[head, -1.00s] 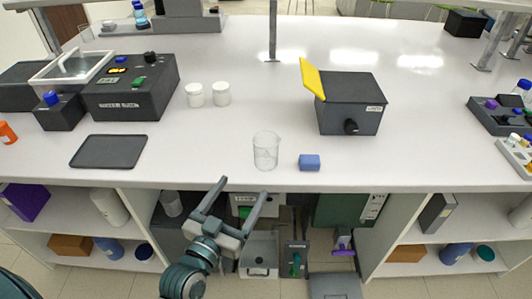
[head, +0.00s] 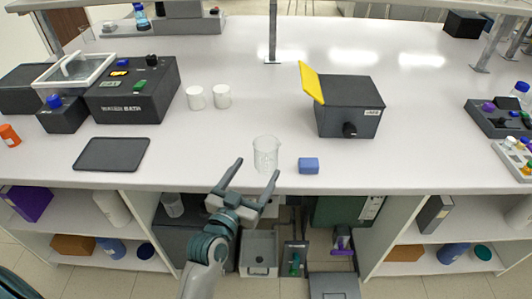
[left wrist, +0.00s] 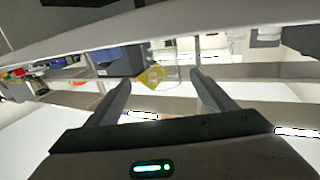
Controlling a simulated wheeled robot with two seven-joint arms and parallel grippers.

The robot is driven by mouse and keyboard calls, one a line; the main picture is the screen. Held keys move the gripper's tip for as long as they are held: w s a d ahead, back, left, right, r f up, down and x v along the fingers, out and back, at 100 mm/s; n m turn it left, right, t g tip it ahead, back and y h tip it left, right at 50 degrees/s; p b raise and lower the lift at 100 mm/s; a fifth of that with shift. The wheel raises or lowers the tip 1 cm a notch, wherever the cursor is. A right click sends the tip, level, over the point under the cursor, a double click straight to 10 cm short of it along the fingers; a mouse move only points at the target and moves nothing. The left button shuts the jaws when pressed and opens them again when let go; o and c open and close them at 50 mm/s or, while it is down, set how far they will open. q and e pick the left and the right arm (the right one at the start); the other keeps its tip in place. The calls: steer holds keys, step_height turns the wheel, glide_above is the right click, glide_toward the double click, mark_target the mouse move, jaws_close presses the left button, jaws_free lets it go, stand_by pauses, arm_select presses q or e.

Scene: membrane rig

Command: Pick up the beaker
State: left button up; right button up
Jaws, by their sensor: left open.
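The clear glass beaker (head: 266,152) stands upright on the white bench near its front edge. My left gripper (head: 257,169) is open and empty at the front edge, just nearer than the beaker. Its two fingers point toward the beaker, with their tips spread to either side of its lower part in the picture. In the left wrist view the open fingers (left wrist: 161,80) reach up the picture, and a faint clear outline, apparently the beaker, shows between their tips. My right gripper is not in view.
A blue block (head: 308,165) lies close to the beaker's right. A dark box with a yellow lid (head: 349,106) stands behind, right. Two white jars (head: 208,97), a water bath (head: 134,93) and a dark tray (head: 112,154) are left. The bench behind the beaker is clear.

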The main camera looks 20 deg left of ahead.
mark_target(262, 160)
arm_select(q)
steer(key=shift+w+d+p, duration=0.2)
steer(key=shift+w+p, duration=0.1)
steer(key=shift+w, duration=1.6)
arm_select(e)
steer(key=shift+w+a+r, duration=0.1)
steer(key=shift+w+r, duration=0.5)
arm_select(q)
steer(key=shift+w+r+p, duration=0.15)
steer(key=shift+w+p, duration=0.2)
steer(key=shift+w, duration=0.1)
steer(key=w+p, duration=0.1)
steer(key=w, duration=0.2)
steer(key=shift+w, duration=0.65)
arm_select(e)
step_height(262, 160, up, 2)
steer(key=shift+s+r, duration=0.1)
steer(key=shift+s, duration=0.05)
arm_select(q)
steer(key=shift+c, duration=0.6)
